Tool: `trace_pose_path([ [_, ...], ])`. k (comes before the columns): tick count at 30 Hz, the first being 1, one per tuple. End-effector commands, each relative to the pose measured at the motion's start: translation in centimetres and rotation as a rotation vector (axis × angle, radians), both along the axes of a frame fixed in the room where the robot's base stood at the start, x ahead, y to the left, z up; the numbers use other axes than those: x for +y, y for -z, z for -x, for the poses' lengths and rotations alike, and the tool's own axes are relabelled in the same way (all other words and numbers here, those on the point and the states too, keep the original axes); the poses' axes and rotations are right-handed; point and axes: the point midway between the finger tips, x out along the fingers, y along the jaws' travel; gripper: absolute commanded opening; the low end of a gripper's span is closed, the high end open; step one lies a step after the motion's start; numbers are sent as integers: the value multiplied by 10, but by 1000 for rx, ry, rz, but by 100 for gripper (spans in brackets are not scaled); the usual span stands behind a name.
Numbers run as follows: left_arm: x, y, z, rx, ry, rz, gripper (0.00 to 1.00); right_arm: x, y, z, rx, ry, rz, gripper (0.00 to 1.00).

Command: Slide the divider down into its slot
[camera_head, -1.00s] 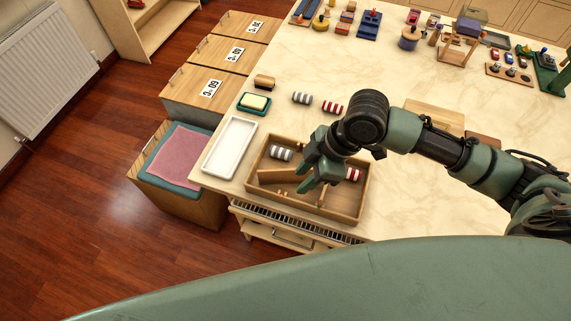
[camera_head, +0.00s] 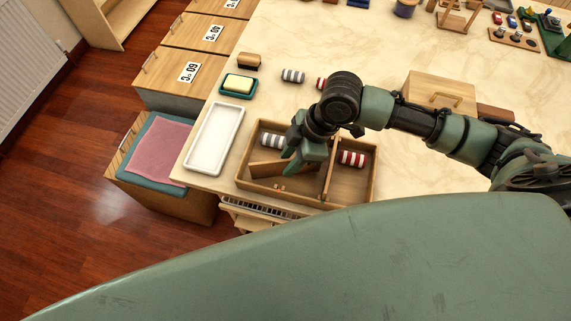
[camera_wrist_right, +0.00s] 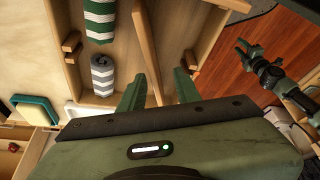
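The divider is a thin wooden board (camera_head: 267,168) lying left to right in the left part of an open wooden box (camera_head: 374,187), not across between the small slot cleats (camera_head: 280,188). In the right wrist view the fingers (camera_wrist_right: 158,90) stand apart on either side of the board (camera_wrist_right: 149,50), with gaps showing. A grey-striped roll (camera_head: 272,141) lies behind it; a green-striped roll (camera_wrist_right: 100,20) shows only in the wrist view. My left gripper (camera_wrist_right: 248,52) hangs open and empty over the floor there.
A fixed partition (camera_head: 329,175) stands right of my gripper, with a red-striped roll (camera_head: 352,158) beyond it. A white tray (camera_head: 214,139) and a soap dish (camera_head: 238,85) are to the left. A handled wooden box (camera_head: 440,90) stands behind right.

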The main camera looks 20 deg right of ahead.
Motion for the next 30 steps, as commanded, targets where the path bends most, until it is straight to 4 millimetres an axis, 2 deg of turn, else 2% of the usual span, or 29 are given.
trace_pose_path([
  [9,0,-10,2,2,0,1,36,16,39,-8,1,1,0,33],
  [18,0,-10,2,2,1,0,36,17,45,-9,-2,0,1,33],
  [19,0,-10,2,2,1,0,36,17,45,-9,-2,0,1,27],
  [22,0,-10,2,2,1,0,36,17,45,-9,-2,0,1,0],
  [30,0,-10,2,2,1,0,36,17,45,-9,-2,0,0,0],
])
